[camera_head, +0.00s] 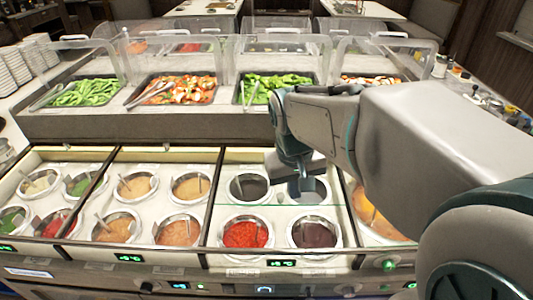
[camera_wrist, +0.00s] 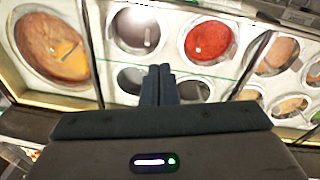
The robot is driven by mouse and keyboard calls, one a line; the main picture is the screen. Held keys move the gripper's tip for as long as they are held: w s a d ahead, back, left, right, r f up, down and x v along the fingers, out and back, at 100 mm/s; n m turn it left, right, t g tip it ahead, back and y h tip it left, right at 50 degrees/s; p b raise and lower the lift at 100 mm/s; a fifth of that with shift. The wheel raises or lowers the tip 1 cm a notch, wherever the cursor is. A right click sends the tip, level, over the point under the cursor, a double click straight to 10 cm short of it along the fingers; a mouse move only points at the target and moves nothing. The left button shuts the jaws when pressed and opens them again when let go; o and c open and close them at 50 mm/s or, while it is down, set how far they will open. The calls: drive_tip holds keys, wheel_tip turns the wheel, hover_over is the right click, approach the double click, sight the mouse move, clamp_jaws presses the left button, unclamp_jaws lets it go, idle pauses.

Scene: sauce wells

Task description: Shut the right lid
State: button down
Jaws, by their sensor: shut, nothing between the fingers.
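My gripper (camera_head: 303,190) is shut and empty, pointing down over the back row of the third well section from the left. In the wrist view, its fingertips (camera_wrist: 160,75) are together above the gap between two dark sauce wells. A thin green line (camera_head: 270,205) crosses this section between its two rows; it looks like the edge of a clear lid. The line also shows in the wrist view (camera_wrist: 220,77), close to my fingertips. Whether they touch it I cannot tell. The lid's clear surface is hard to make out, and my arm hides part of the far-right section.
A red sauce well (camera_head: 246,234) and a dark one (camera_head: 315,232) fill the front row. A large orange well (camera_head: 375,215) is at the right, partly behind my arm. Handles stick up from several wells. Clear guards (camera_head: 270,55) stand over the salad trays behind.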

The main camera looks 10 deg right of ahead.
drive_tip(key=w+d+f+g+y, duration=0.15)
drive_tip(key=w+f, duration=0.25)
drive_tip(key=w, duration=0.6)
drive_tip(key=w+f+g, duration=0.3)
drive_tip(key=w+f, duration=0.1)
drive_tip(key=w, duration=0.6)
drive_tip(key=shift+m+t, duration=0.25)
drive_tip(key=shift+m, duration=0.15)
drive_tip(key=x, duration=0.9)
drive_tip(key=shift+s+a+f, duration=0.1)
drive_tip(key=shift+s+f, duration=0.2)
drive_tip(key=shift+s, duration=0.05)
